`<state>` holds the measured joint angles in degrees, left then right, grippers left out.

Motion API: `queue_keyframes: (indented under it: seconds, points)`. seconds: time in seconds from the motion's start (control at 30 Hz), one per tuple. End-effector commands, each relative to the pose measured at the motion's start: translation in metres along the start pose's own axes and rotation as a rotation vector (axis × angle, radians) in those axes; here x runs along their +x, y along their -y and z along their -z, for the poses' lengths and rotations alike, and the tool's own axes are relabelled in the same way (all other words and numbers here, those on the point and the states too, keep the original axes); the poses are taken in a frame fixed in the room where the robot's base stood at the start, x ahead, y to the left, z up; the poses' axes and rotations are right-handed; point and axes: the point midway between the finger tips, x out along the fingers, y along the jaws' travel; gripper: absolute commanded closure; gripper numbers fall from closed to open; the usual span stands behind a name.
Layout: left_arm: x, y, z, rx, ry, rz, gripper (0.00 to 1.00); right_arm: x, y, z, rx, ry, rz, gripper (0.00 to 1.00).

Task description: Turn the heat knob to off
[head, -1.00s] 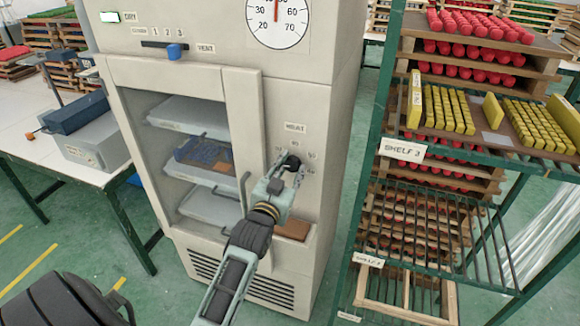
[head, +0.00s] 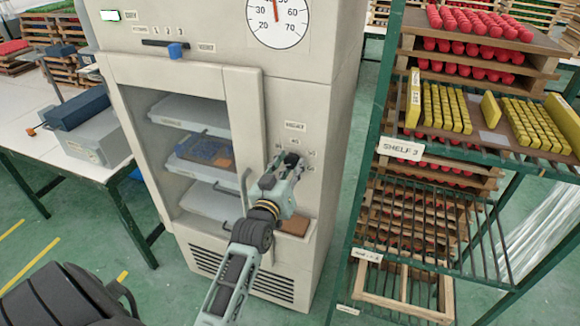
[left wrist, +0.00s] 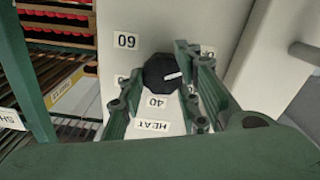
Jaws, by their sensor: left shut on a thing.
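The heat knob (head: 291,158) is a small black dial on the front of the cream cabinet (head: 303,100), below the HEAT label (head: 295,126). My left gripper (head: 288,168) is at the knob, with its fingers on either side of it. In the left wrist view, the black knob (left wrist: 160,73) with a white pointer mark sits between the green fingers of my left gripper (left wrist: 158,88). That view is upside down, with 60 and 40 labels around the knob. The mark points toward the right finger; the label there is partly hidden. My right gripper is not in view.
The cabinet's glazed door (head: 243,140) with a handle is left of the knob. A green rack (head: 378,125) with red and yellow pieces stands to the right. A white table (head: 90,150) is at the left. A brown block (head: 293,228) sits below my gripper.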

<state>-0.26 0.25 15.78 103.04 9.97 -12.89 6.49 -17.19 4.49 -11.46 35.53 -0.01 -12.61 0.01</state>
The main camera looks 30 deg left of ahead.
Motion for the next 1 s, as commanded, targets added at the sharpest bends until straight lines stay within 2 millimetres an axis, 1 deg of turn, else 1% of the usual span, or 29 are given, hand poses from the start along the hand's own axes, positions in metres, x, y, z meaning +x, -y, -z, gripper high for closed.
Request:
queue_keyframes:
  seconds: [0.03, 0.23, 0.27, 0.43, 0.67, 0.77, 0.87, 0.97, 1.0]
  points:
    - [-0.001, -0.001, -0.010, -0.004, 0.022, -0.001, 0.95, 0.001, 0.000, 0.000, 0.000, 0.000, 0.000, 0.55]
    - [-0.001, -0.001, -0.010, -0.003, 0.022, -0.001, 0.95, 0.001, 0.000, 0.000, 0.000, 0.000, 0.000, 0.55]
    - [-0.001, -0.001, -0.010, -0.003, 0.022, -0.001, 0.68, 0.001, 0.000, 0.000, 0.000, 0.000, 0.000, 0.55]
    - [-0.001, -0.001, -0.009, -0.002, 0.019, -0.001, 0.54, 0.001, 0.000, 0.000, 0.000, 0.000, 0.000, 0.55]
    - [-0.001, -0.001, -0.004, 0.000, 0.010, -0.001, 0.54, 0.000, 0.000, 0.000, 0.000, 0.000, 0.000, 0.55]
    - [-0.002, -0.001, -0.004, 0.000, 0.008, 0.000, 0.54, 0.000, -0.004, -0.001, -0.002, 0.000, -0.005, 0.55]
    - [-0.009, -0.001, -0.003, 0.000, 0.007, 0.000, 0.54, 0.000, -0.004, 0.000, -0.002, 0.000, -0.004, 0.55]
    - [-0.026, -0.001, -0.004, 0.000, 0.009, 0.000, 0.54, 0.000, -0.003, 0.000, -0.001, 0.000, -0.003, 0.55]
    - [-0.034, -0.001, -0.004, 0.000, 0.009, 0.000, 0.54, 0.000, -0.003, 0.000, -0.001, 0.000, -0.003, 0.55]
